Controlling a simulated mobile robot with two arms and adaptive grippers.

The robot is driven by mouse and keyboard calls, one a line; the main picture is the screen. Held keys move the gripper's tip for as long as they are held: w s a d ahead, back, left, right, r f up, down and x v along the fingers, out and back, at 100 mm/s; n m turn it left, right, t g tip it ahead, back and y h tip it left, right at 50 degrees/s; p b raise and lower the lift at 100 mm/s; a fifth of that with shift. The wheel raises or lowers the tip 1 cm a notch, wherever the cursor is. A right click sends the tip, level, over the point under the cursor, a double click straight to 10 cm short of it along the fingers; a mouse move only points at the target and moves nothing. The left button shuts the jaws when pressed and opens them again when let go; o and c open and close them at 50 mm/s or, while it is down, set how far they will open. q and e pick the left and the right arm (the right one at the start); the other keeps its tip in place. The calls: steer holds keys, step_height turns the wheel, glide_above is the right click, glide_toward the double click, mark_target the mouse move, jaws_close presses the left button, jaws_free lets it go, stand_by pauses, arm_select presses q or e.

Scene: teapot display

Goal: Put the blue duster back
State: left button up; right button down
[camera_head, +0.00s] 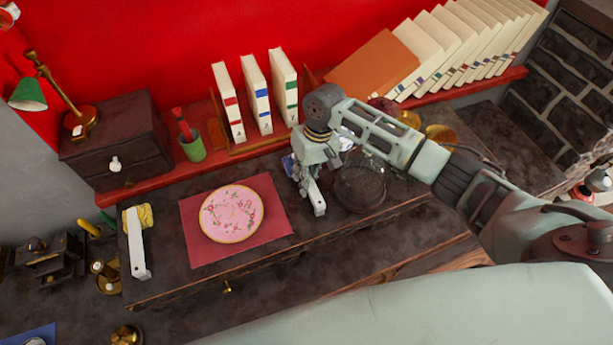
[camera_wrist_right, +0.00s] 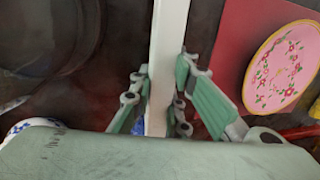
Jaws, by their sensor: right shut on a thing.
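The blue duster has a white handle (camera_head: 316,196), with a patch of blue (camera_head: 289,164) showing beside the gripper. My right gripper (camera_head: 305,183) is shut on the handle, over the right part of the dark desk. In the right wrist view, the white handle (camera_wrist_right: 168,50) runs between the fingers of the gripper (camera_wrist_right: 165,80), and a bit of blue (camera_wrist_right: 138,127) shows low between them. Most of the duster's head is hidden. I cannot tell whether the duster touches the desk. My left gripper is not in view.
A pink flowered plate (camera_head: 231,214) lies on a red mat (camera_head: 272,229) left of the gripper. A dark, see-through round vessel (camera_head: 360,190) stands close on the right. A yellow duster (camera_head: 138,260) lies at the left. Books (camera_head: 284,90) stand behind.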

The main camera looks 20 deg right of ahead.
steer(key=shift+f, duration=0.45)
steer(key=c, duration=1.6)
jaws_free()
steer(key=shift+r, duration=0.15)
steer(key=v, duration=1.1)
steer(key=shift+d+r, duration=0.1)
steer(key=shift+r, duration=0.25)
